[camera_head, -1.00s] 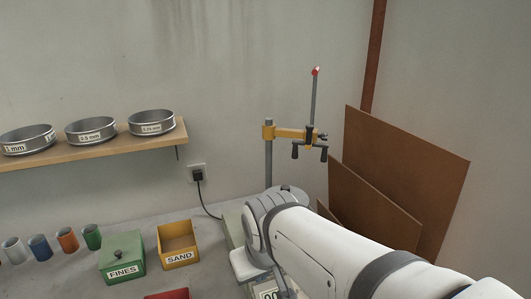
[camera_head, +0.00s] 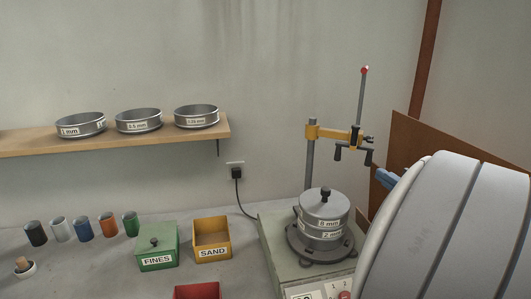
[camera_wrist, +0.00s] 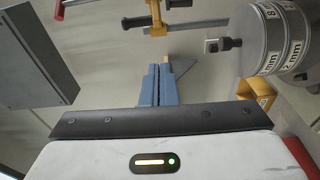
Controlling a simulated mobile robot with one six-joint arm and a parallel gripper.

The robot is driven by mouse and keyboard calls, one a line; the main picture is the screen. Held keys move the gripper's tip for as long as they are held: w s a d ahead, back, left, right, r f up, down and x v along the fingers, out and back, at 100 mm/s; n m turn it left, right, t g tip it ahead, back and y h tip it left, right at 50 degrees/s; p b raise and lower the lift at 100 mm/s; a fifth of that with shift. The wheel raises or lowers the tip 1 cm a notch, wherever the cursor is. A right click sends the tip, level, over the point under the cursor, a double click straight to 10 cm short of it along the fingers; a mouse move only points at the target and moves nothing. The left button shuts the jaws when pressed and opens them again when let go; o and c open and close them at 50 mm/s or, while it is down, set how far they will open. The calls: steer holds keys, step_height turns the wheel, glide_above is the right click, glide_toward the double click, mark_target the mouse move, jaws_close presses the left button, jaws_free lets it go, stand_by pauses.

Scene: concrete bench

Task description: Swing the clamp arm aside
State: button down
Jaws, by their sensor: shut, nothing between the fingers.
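The yellow clamp arm (camera_head: 328,132) reaches right from a grey upright post (camera_head: 310,165). At its end are a vertical threaded rod (camera_head: 362,100) with a red tip and dark handles (camera_head: 352,154). The arm extends above the sieve stack (camera_head: 324,215), which stands on the shaker (camera_head: 285,265). My gripper (camera_head: 385,177) is right of the handles, mostly hidden behind my own arm. In the wrist view, its blue fingers (camera_wrist: 155,84) are together with nothing between them. The yellow clamp arm (camera_wrist: 190,25) lies beyond the fingertips, apart from them; the stack is to the right.
A green FINES box (camera_head: 157,252), a yellow SAND box (camera_head: 212,240) and a red box (camera_head: 197,291) stand left of the shaker. Several coloured cups (camera_head: 83,230) line the bench. A shelf (camera_head: 110,137) holds sieves. Brown boards (camera_head: 410,150) lean at the right.

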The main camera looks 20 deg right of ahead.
steer(key=w+d+p, duration=0.1)
steer(key=w+p, duration=0.2)
steer(key=w, duration=0.9)
steer(key=shift+d+n+y+p, duration=0.2)
steer(key=shift+n+y+p, duration=0.1)
steer(key=shift+n+p, duration=0.1)
steer(key=shift+w+f, duration=0.1)
steer(key=shift+a, duration=0.1)
